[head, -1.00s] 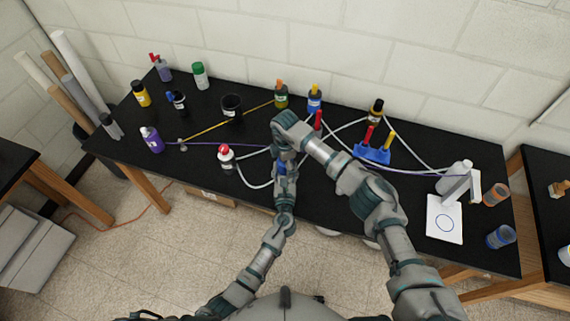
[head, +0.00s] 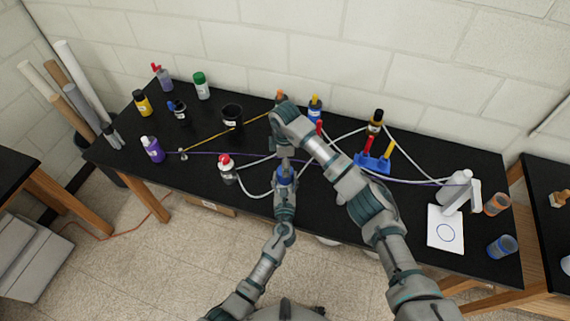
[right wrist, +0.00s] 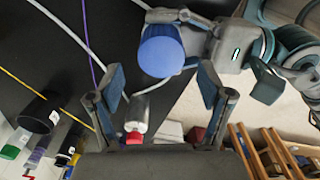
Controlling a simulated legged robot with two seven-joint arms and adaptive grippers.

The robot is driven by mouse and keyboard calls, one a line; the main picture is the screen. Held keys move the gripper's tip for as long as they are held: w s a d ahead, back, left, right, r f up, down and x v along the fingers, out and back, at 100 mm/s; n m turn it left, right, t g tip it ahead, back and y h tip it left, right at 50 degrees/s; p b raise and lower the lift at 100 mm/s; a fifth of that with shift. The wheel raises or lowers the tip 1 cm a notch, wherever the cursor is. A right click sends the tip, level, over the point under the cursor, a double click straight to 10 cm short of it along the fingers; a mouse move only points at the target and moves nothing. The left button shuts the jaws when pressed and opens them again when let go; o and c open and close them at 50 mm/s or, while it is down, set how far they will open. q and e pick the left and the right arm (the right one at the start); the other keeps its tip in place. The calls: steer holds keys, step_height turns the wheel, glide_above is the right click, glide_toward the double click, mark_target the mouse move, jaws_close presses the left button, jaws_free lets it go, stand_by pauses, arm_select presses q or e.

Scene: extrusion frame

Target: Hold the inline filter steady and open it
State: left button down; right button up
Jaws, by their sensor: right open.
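The inline filter (head: 286,174) shows a blue round cap over the front middle of the bench. In the right wrist view its blue cap (right wrist: 161,50) faces me, just beyond my fingertips. My left gripper (head: 284,184) is around the filter and appears shut on it; it also shows in the right wrist view (right wrist: 188,32). Its finger contact is partly hidden behind the cap. My right gripper (right wrist: 161,72) is open, with one finger on each side of the cap's near end and nothing held. In the head view my right wrist largely hides its fingers.
White tubes (head: 257,193) and a purple line (head: 230,154) cross the black bench (head: 330,200). A red-capped bottle (head: 227,172) stands left of the filter. A blue rack (head: 373,163) and white card (head: 445,230) are right. Bottles and a black cup (head: 232,114) stand behind.

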step_height(320, 180, down, 7)
steer(key=shift+f, duration=0.2)
steer(key=shift+c, duration=0.3)
steer(key=c, duration=1.2)
arm_select(q)
steer(key=shift+d, duration=0.1)
arm_select(e)
steer(key=n, duration=0.3)
steer(key=shift+w, duration=0.1)
steer(key=shift+d, duration=0.1)
steer(key=o, duration=1.3)
